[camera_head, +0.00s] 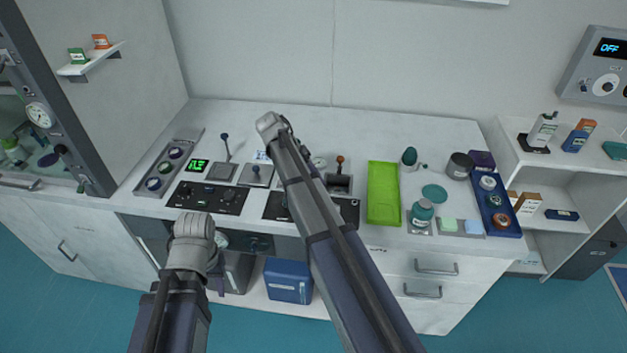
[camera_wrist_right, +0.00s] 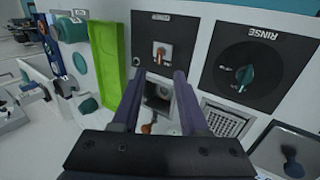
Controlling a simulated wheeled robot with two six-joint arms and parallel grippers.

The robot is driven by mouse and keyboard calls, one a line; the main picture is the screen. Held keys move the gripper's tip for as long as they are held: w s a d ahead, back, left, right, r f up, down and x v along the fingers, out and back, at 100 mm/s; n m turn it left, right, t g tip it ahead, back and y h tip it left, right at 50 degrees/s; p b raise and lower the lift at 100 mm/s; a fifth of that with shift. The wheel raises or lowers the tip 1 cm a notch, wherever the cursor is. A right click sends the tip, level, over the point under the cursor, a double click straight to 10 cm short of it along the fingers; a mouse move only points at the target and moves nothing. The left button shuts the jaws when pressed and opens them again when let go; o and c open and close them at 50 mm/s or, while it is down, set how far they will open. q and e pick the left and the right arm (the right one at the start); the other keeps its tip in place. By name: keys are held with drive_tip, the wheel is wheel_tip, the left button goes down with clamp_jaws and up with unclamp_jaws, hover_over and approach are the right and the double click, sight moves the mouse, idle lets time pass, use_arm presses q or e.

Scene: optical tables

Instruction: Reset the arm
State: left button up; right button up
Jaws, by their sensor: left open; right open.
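My left arm comes in at the lower left of the head view and bends in front of the counter. My left gripper (camera_head: 221,283) hangs low beside the forearm, small and mostly hidden, with nothing seen in it. My right arm reaches up across the counter, its bend above the back of the worktop. My right gripper is hidden behind that arm in the head view. In the right wrist view my right gripper (camera_wrist_right: 158,76) is open and empty, its two dark purple fingers apart over a black panel with an orange switch (camera_wrist_right: 159,54).
The white counter (camera_head: 340,128) carries a lime green tray (camera_head: 383,195), a black knob panel (camera_head: 208,198), levers, a teal bottle (camera_head: 422,213) and a blue tray (camera_head: 513,227). The RINSE knob (camera_wrist_right: 244,75) is right of my right gripper. A blue box (camera_head: 288,281) stands below.

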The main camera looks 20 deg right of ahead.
drive_tip(key=s+a+f+n+t+y, duration=0.1)
drive_tip(key=s+a+n, duration=0.4)
drive_tip(key=s+a, duration=0.5)
drive_tip(key=s+a+f+n+t+y, duration=0.2)
drive_tip(key=s+a+n, duration=0.3)
drive_tip(key=s+a, duration=0.6)
drive_tip(key=shift+a+y, duration=0.5)
drive_tip(key=shift+a, duration=0.55)
